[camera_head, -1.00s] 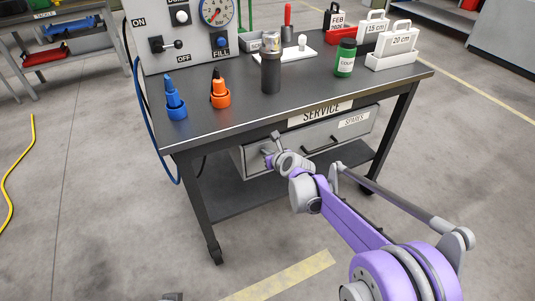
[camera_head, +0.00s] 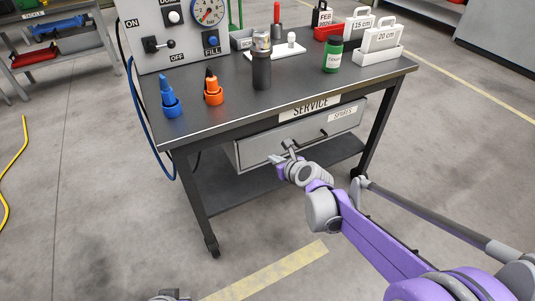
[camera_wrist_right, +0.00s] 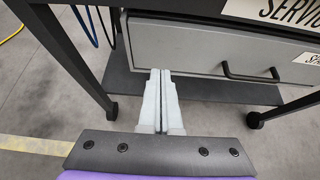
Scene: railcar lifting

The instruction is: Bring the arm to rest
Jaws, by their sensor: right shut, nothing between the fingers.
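My right gripper (camera_head: 283,157) is in front of the grey drawer (camera_head: 265,144) of the service cart, below the cart's top. In the right wrist view its two pale fingers (camera_wrist_right: 160,100) lie side by side, shut and empty. They point toward the space under the drawer, apart from the drawer handle (camera_wrist_right: 250,74) as far as I can see. My purple right arm reaches in from the lower right. A small grey part of mine (camera_head: 168,296), perhaps the left gripper, is cut off by the bottom edge.
The dark cart top (camera_head: 210,120) carries a blue bottle (camera_head: 168,98), an orange bottle (camera_head: 213,90), a dark cylinder (camera_head: 261,72), a green jar (camera_head: 333,56) and a gauge panel (camera_head: 180,35). A yellow cable (camera_head: 14,170) lies at left. The floor in front is clear.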

